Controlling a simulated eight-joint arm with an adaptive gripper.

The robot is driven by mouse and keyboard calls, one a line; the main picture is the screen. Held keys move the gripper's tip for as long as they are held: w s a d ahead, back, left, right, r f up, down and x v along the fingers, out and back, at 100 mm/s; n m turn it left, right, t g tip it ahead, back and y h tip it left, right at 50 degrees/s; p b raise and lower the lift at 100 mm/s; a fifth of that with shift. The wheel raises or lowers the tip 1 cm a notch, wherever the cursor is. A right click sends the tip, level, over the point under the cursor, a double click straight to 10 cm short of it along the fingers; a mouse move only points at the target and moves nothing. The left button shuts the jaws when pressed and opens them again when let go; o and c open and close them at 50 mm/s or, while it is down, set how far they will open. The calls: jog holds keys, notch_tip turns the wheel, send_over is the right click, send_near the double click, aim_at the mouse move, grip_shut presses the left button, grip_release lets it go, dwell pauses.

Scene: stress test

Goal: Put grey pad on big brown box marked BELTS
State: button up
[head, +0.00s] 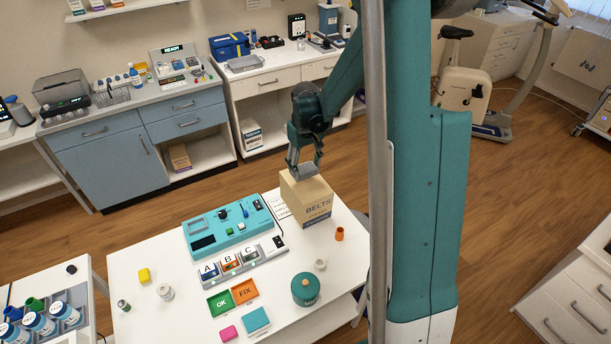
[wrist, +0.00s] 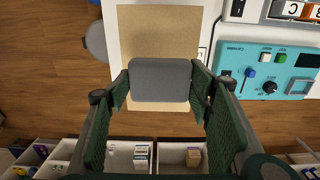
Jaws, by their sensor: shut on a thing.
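The grey pad (wrist: 160,80) is held between the fingers of my gripper (wrist: 160,85), which is shut on it. In the head view my gripper (head: 304,168) points down over the big brown box marked BELTS (head: 307,203), and the grey pad (head: 303,172) shows at its fingertips at the level of the box top. In the wrist view the brown box (wrist: 160,35) lies behind the pad, and the pad overlaps its lower part. I cannot tell whether the pad touches the box top.
The box stands at the back of a white table (head: 170,325). A teal console (head: 227,226) is to its left. An orange cup (head: 339,234), a white ring (head: 320,264) and a green round container (head: 305,289) are in front. Coloured pads and small items lie on the table's front and left.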

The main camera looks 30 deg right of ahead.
aim_at(305, 174)
jog(key=shift+f, duration=2)
jog(key=shift+f, duration=0.15)
jog(key=o, duration=0.7)
jog(key=shift+o, duration=0.2)
jog(key=shift+r, duration=0.25)
jog(key=shift+r, duration=5.9)
